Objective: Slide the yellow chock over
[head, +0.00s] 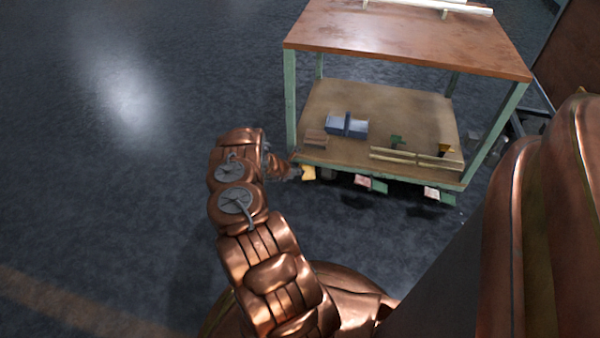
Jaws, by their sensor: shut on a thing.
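A yellow chock (309,173) shows at the front left corner of the bench's lower shelf, just below the shelf's front edge. My gripper (296,172) reaches it from the left and is shut on it. The fingers are small and partly hidden by my wrist, so the exact grip on the chock is hard to see. I cannot tell whether the chock touches the shelf edge or the floor.
The bench has a brown top (400,42), green legs and a lower shelf (380,100). A blue block (347,125), a brown block (316,137) and pale strips (400,156) lie on the shelf. Pink-and-green pieces (371,184) show along its front edge. Floor at left is clear.

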